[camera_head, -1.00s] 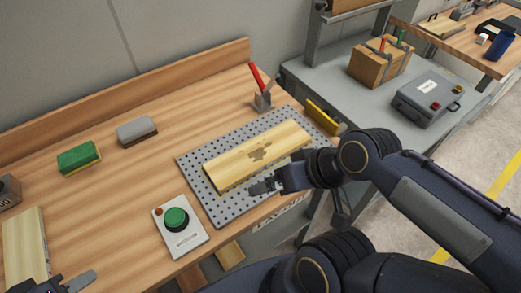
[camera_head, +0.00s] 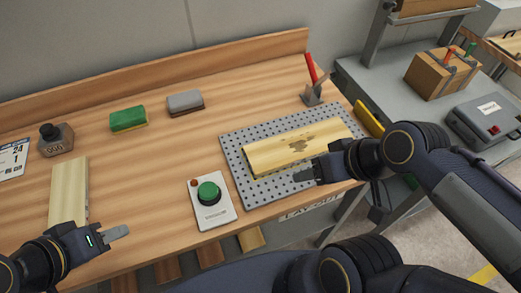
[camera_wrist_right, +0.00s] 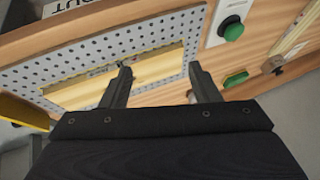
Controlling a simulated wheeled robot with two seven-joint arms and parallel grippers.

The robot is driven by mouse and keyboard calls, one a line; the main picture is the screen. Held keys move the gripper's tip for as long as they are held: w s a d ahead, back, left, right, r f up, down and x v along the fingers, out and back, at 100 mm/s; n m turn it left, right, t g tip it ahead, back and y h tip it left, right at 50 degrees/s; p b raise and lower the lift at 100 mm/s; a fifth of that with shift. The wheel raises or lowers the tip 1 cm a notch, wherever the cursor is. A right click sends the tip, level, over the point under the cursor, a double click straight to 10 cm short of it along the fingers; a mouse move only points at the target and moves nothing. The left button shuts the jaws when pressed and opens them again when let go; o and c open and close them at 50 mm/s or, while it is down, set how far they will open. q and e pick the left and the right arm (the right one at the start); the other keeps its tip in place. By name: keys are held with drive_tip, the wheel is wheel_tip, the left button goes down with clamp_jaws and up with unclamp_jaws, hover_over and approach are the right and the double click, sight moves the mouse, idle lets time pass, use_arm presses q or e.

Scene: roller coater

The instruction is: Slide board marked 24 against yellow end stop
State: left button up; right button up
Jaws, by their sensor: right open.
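A pale wooden board (camera_head: 285,148) with a dark blotchy mark lies on the grey perforated plate (camera_head: 236,160); I cannot read a number on it. It also shows in the right wrist view (camera_wrist_right: 85,92). The yellow end stop (camera_head: 368,118) stands at the plate's right edge, with a gap between it and the board. My right gripper (camera_head: 304,175) is over the plate by the board's front edge; in the wrist view its fingers (camera_wrist_right: 160,72) are apart, nothing held. My left gripper (camera_head: 118,233) is over the bench's front left; its finger gap is hidden.
A green button box (camera_head: 211,201) stands left of the plate.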

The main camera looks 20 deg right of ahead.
drive_tip(key=w+a+n+g, duration=0.1)
drive_tip(key=w+n, duration=0.1)
drive_tip(key=n, duration=0.1)
drive_tip(key=w+a+r+n+g, duration=0.1)
drive_tip(key=w+n, duration=0.2)
drive_tip(key=w+a+n, duration=0.2)
drive_tip(key=w+n, duration=0.1)
drive_tip(key=shift+w+a+r+n+g, duration=0.1)
drive_tip(key=shift+r+n+g, duration=0.2)
drive_tip(key=shift+g, duration=0.1)
drive_tip(key=c, duration=0.7)
drive_tip(key=w+a+n, duration=0.2)
drive_tip(key=w+a+f+n+g, duration=0.1)
drive_tip(key=w+a+n, duration=0.1)
drive_tip(key=n, duration=0.1)
drive_tip(key=w+a+f+n+g, duration=0.1)
drive_tip(key=w+a+n, duration=0.1)
drive_tip(key=a+n, duration=0.1)
clamp_jaws()
drive_tip(key=shift+n+g, duration=0.3)
drive_tip(key=shift+n, duration=0.3)
drive_tip(key=x, duration=1)
drive_tip(key=shift+w+a+f, duration=0.1)
drive_tip(key=shift+a, duration=0.25)
drive_tip(key=d, duration=0.1)
drive_tip(key=d+p, duration=0.1)
drive_tip(key=d, duration=0.1)
drive_tip(key=shift+w+d, duration=0.2)
drive_tip(key=shift+d, duration=0.35)
drive_tip(key=shift+d, duration=0.1)
